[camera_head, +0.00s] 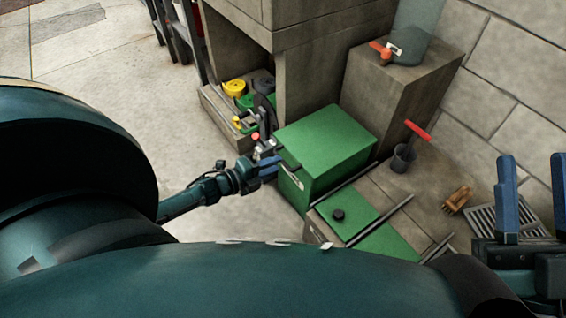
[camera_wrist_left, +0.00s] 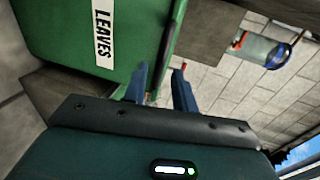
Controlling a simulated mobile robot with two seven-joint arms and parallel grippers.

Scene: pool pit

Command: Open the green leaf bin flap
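The green leaf bin (camera_head: 328,148) is a box with a flat green top that looks shut. A dark handle-like strip (camera_head: 289,160) sits at its left edge, above a white label. In the left wrist view, the bin's green wall (camera_wrist_left: 60,35) carries a white "LEAVES" label (camera_wrist_left: 103,32). My left gripper (camera_head: 270,164) is at the bin's left side, close to the strip; I cannot tell if it touches. My right gripper (camera_head: 533,195) is open and empty at the far right.
A concrete block (camera_head: 395,95) bears a clear cylinder. A pot with a red-handled tool (camera_head: 404,157), a brush (camera_head: 457,199) and a grate lie right.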

